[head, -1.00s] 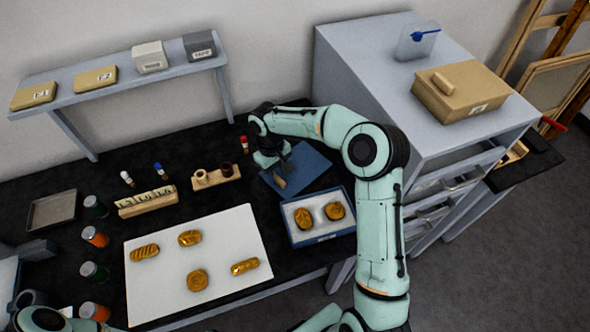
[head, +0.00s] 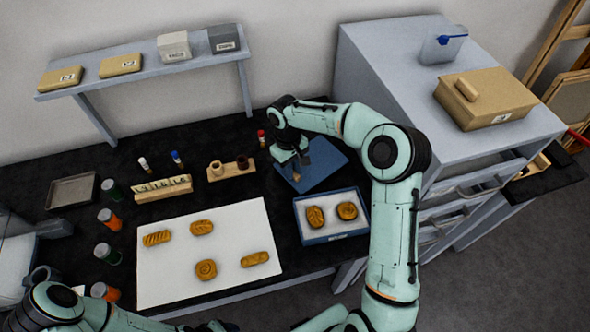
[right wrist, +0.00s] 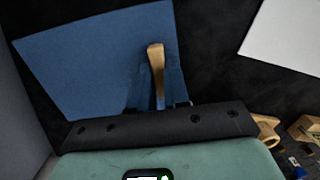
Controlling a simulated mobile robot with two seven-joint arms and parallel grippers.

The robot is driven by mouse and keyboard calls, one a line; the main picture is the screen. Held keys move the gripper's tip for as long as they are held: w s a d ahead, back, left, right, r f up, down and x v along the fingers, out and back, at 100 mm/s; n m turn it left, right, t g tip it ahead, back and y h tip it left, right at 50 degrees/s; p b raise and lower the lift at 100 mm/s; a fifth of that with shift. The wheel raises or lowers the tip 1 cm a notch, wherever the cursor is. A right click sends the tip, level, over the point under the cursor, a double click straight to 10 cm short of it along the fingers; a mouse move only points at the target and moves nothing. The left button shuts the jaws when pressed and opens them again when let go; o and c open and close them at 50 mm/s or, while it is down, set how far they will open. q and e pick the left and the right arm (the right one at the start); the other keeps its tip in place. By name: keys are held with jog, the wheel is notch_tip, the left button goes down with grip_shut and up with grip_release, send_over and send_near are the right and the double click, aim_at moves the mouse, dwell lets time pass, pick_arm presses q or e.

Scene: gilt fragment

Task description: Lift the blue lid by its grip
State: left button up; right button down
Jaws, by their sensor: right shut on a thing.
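The blue lid (head: 325,163) is a flat square panel at the back of the black bench, behind the blue box (head: 333,238). Its small wooden grip (head: 297,173) stands up from it. My right gripper (head: 297,163) is over the lid, pointing down, shut on the grip. In the right wrist view the grip (right wrist: 156,62) is between the fingers and the lid (right wrist: 85,62) spreads out beyond them. Whether the lid touches the bench is unclear. My left arm shows at the lower left; its fingers are out of sight.
The blue box holds two golden pieces. A white board (head: 170,275) bears several more. Vials and a wooden rack (head: 163,189) stand to the left. A grey cabinet (head: 400,90) with a tan lidded box (head: 487,97) on top stands close on the right.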

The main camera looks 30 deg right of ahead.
pick_arm(q)
jog(key=shift+t, duration=0.3)
jog(key=w+r+p, duration=0.2)
jog(key=w+r, duration=0.1)
jog(key=shift+w, duration=0.2)
pick_arm(e)
notch_tip(320, 180, up, 24)
pick_arm(q)
jog(key=shift+s, duration=0.15)
pick_arm(e)
jog(key=shift+s, duration=0.1)
